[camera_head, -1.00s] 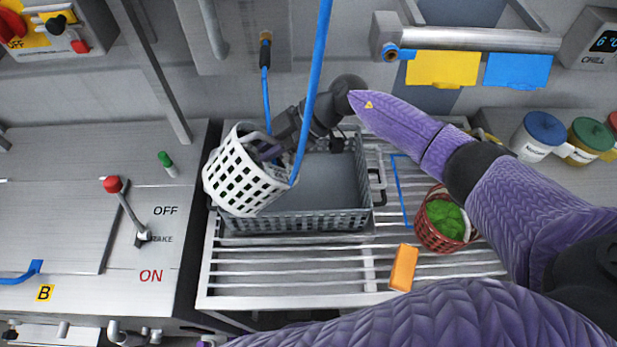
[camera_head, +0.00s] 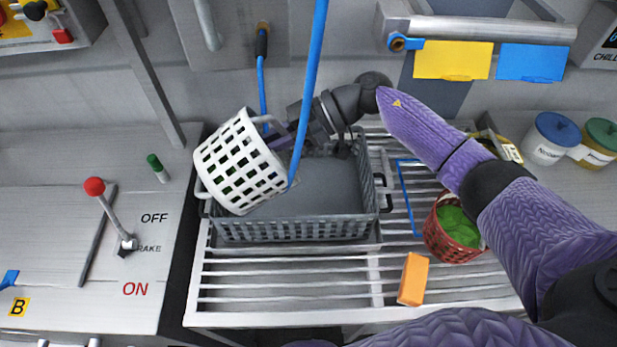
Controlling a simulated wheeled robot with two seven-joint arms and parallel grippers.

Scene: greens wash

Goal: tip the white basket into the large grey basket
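The white basket (camera_head: 236,165) is strongly tilted over the left end of the large grey basket (camera_head: 300,229). Its mouth faces right, and bits of green show through its holes. My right gripper (camera_head: 284,137) is at its rim and handle and appears shut on it; the fingertips are partly hidden by the basket and a blue hose. The large grey basket stands upright on the slatted rack, and the visible part of its floor looks bare. My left gripper is not in view.
A blue hose (camera_head: 312,75) hangs in front of my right gripper. A red basket with greens (camera_head: 452,232) and an orange block (camera_head: 413,279) sit on the rack (camera_head: 280,291) to the right. A brake lever (camera_head: 109,213) stands on the left machine.

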